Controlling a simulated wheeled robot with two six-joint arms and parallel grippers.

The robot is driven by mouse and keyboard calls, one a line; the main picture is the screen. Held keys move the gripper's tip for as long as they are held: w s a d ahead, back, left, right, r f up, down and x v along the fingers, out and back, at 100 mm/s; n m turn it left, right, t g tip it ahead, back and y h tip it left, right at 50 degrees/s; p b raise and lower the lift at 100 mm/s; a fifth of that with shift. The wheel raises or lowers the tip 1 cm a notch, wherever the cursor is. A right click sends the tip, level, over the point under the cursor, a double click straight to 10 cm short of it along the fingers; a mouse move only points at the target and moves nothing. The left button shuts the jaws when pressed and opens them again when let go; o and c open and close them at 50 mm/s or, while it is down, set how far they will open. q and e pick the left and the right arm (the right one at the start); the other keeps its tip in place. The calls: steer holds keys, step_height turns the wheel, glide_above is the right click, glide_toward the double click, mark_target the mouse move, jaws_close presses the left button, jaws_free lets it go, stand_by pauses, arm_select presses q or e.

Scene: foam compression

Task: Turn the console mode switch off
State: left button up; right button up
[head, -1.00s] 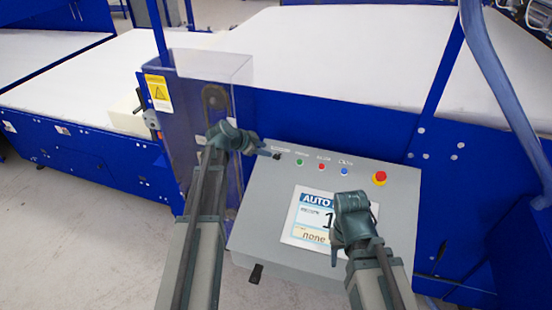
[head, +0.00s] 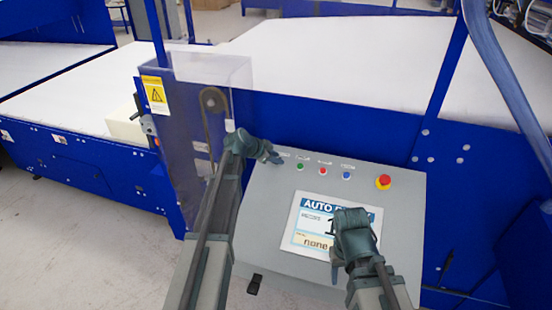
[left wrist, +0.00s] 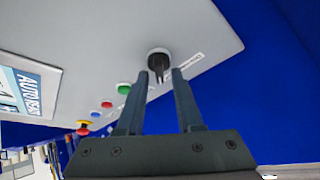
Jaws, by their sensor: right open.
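The grey console (head: 260,215) has a sloping face. Its black mode switch (left wrist: 159,63) is a round knob with a raised grip, showing in the left wrist view beside a small white label. My left gripper (left wrist: 157,78) is open, with a fingertip on either side of the knob's grip; I cannot tell whether they touch it. In the head view my left gripper (head: 275,157) is at the console's upper left corner and covers the switch. My right gripper (head: 352,222) is over the right part of the console screen (head: 310,222), its fingers not clearly visible.
Green (head: 300,168), red (head: 323,171) and blue (head: 346,174) buttons sit right of the switch, then a red emergency stop (head: 383,181) on yellow. A clear guard (head: 215,75) stands left of the console. A blue machine (head: 330,125) with a white bed is behind.

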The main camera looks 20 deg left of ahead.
arm_select(q)
jaws_close()
steer(key=n+t+y, duration=0.1)
steer(key=n, duration=0.2)
steer(key=shift+s+b, duration=0.15)
steer(key=shift+b, duration=0.2)
steer(key=n+t+y, duration=0.1)
steer(key=n+y, duration=0.1)
steer(key=n, duration=0.3)
steer(key=n+y, duration=0.3)
steer(key=n, duration=0.3)
steer(key=n+g+y, duration=0.1)
steer(key=n, duration=0.2)
steer(key=shift+y, duration=0.4)
steer(key=shift+n+g+y+p, duration=0.3)
steer(key=shift+n+y, duration=0.1)
steer(key=shift+n, duration=0.8)
steer(key=shift+f, duration=0.1)
